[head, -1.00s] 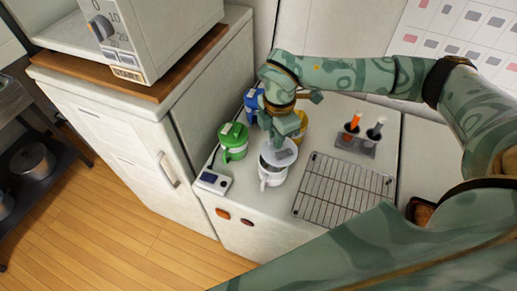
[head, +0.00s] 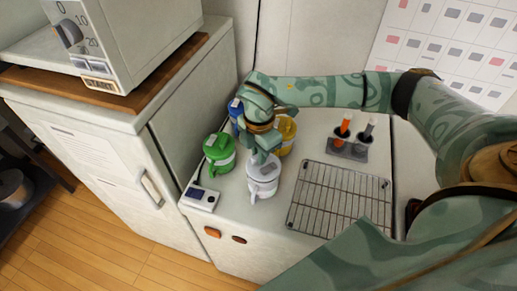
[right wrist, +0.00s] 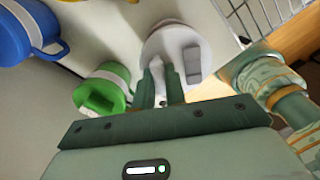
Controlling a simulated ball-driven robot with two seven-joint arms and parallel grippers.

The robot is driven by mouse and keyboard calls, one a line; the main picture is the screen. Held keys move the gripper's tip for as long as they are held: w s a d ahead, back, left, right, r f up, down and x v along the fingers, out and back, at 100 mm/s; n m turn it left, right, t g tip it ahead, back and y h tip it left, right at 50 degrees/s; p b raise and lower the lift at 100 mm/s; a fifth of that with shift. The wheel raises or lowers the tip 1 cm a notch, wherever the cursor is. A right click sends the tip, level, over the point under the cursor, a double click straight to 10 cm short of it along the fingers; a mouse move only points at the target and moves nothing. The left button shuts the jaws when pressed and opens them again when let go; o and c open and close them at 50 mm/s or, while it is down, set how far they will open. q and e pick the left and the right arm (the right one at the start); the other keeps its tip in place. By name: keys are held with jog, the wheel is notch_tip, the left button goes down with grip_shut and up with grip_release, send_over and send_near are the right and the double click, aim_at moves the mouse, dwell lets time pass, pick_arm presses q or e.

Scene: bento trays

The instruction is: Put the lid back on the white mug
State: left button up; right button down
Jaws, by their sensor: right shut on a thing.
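The white mug (head: 263,187) stands upright on the white counter, between the green mug and the wire rack. Its pale lid (head: 266,172) lies over the mouth, looks about level, and hides the opening. My right gripper (head: 262,157) comes down from above and is shut on the lid. In the right wrist view the fingers of my right gripper (right wrist: 161,76) reach to the round lid (right wrist: 170,42), which has a grey raised tab. Whether the lid is fully seated on the rim I cannot tell. My left gripper is out of view.
A green mug (head: 219,153) stands close left, a blue mug (head: 235,108) and a yellow mug (head: 287,135) behind. A small white device (head: 200,198) sits at the front left edge. The wire rack (head: 340,200) and a utensil holder (head: 346,149) are to the right.

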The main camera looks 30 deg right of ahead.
jog(key=shift+p, duration=0.4)
dwell(1.1)
jog(key=shift+f, duration=0.25)
dwell(0.7)
jog(key=shift+p, duration=0.3)
dwell(0.4)
jog(key=c, duration=0.9)
grip_release()
jog(key=shift+r+p, duration=3.05)
jog(key=shift+r, duration=0.5)
grip_shut()
